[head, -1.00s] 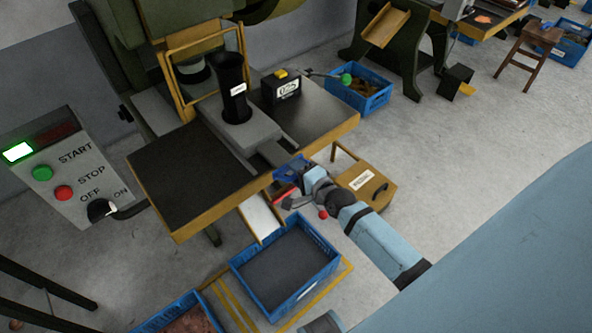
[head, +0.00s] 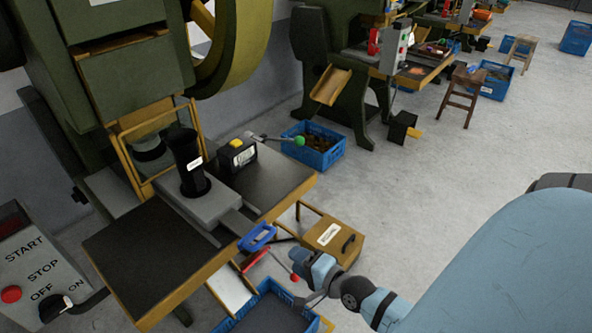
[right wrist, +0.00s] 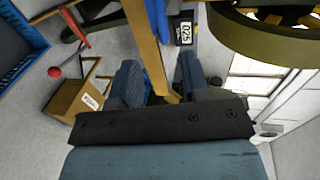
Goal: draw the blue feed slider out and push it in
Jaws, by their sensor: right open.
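The blue feed slider's handle (head: 257,238) sits at the front edge of the press table, at the end of a grey slide bar (head: 236,222) that leads back to the black feed tube (head: 188,165). My right gripper (head: 304,262) is to the right of the handle and lower in the picture, apart from it. In the right wrist view its two fingers (right wrist: 160,80) are spread with nothing gripped. A blue strip (right wrist: 157,35) lies beyond the gap between them, probably the handle. My left gripper is not in view.
A red handle (head: 256,261) lies just below the blue one, and a red ball knob (head: 295,278) is close to my right gripper. A blue crate (head: 265,310) is below. Open floor lies to the right.

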